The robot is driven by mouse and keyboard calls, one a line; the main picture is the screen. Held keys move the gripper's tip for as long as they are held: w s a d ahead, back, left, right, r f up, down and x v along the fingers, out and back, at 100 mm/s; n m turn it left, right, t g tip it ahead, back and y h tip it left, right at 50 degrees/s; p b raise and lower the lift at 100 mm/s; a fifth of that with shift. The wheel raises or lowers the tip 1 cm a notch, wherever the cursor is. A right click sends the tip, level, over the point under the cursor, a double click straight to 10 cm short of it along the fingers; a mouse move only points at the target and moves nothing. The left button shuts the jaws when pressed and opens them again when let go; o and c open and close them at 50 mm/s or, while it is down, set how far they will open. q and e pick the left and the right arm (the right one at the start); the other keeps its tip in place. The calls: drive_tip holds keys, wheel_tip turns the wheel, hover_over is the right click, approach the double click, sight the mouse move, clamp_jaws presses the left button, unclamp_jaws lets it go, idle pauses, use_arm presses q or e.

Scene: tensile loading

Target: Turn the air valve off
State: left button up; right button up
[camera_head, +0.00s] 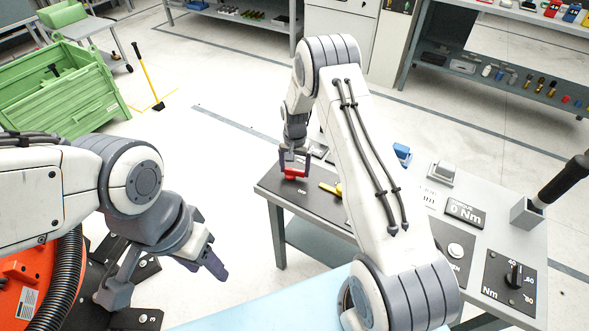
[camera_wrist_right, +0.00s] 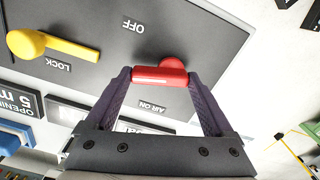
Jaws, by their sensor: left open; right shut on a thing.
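The red air valve handle (camera_head: 295,174) is on the dark panel at the left end of the grey table. In the right wrist view the red handle (camera_wrist_right: 160,76) lies crosswise between the fingertips of my right gripper (camera_wrist_right: 162,80), which is shut on it. The label AIR ON is on the gripper side of the handle, and OFF is printed on the panel beyond it. My right gripper (camera_head: 295,163) is over the panel in the head view. My left gripper (camera_head: 208,246) is open and empty, away from the table at lower left.
A yellow lever (camera_wrist_right: 45,46) marked LOCK sits beside the red handle; it also shows in the head view (camera_head: 330,188). A blue object (camera_head: 402,154), a torque display (camera_head: 465,212) and a dial (camera_head: 514,274) are further right. A green crate (camera_head: 60,90) stands at upper left.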

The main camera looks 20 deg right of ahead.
sight(295, 171)
drive_tip(key=shift+s+a+m+b, duration=0.1)
drive_tip(key=shift+s+m+b, duration=0.05)
drive_tip(key=shift+m, duration=0.6)
drive_tip(key=shift+s+a+m+b, duration=0.1)
drive_tip(key=shift+m+b, duration=0.05)
drive_tip(key=shift+m, duration=0.6)
drive_tip(key=o, duration=1.1)
wheel_tip(295, 171, up, 10)
drive_tip(key=shift+r+b, duration=0.25)
drive_tip(key=shift+b, duration=0.55)
